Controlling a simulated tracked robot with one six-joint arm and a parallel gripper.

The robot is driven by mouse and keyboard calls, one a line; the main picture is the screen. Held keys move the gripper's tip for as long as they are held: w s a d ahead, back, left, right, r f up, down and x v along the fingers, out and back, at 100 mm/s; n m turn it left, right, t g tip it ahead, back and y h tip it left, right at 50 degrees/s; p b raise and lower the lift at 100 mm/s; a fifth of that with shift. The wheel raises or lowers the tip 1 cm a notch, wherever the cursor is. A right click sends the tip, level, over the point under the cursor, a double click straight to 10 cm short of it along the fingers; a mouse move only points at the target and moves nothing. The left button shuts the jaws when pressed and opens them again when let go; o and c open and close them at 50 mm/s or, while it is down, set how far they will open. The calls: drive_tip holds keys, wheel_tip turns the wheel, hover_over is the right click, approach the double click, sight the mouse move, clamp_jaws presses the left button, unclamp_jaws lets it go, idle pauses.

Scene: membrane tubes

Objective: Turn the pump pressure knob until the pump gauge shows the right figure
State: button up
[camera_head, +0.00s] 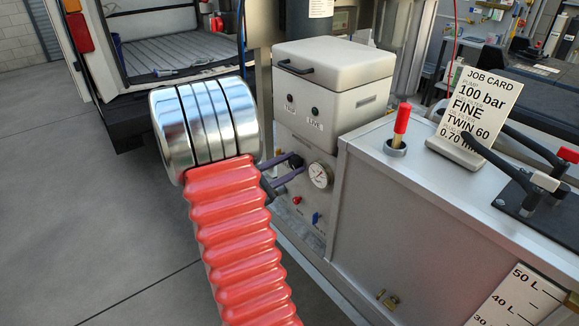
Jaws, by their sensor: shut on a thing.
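The black pump pressure knob (296,160) is on the front of the pale pump unit, left of the gauge. My gripper (290,168) reaches it from the left with two slim dark fingers, one above the other, shut on the knob. The round white pump gauge (320,175) is just right of the fingertips; its face is in view, but its needle and figures are too small to read surely. The job card (476,110) at the right reads 100 bar, FINE, TWIN 60 and 0.70. My red ribbed arm and silver wrist hide the area left of the knob.
A red switch (297,200) and a blue one (316,218) sit below the knob. A grey lidded box (333,85) tops the unit. A metal cabinet (420,235) with a red-handled lever (401,125) stands close on the right. Open floor (70,190) lies left.

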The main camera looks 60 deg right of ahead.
drive_tip(key=shift+n, duration=0.4)
drive_tip(key=n, duration=0.9)
drive_tip(key=shift+w+d+r+n, duration=0.1)
drive_tip(key=shift+n, duration=0.3)
drive_tip(key=o, duration=1)
drive_tip(key=shift+o, duration=0.2)
drive_tip(key=v, duration=1.4)
drive_tip(key=shift+d+r, duration=0.1)
drive_tip(key=shift+d, duration=0.05)
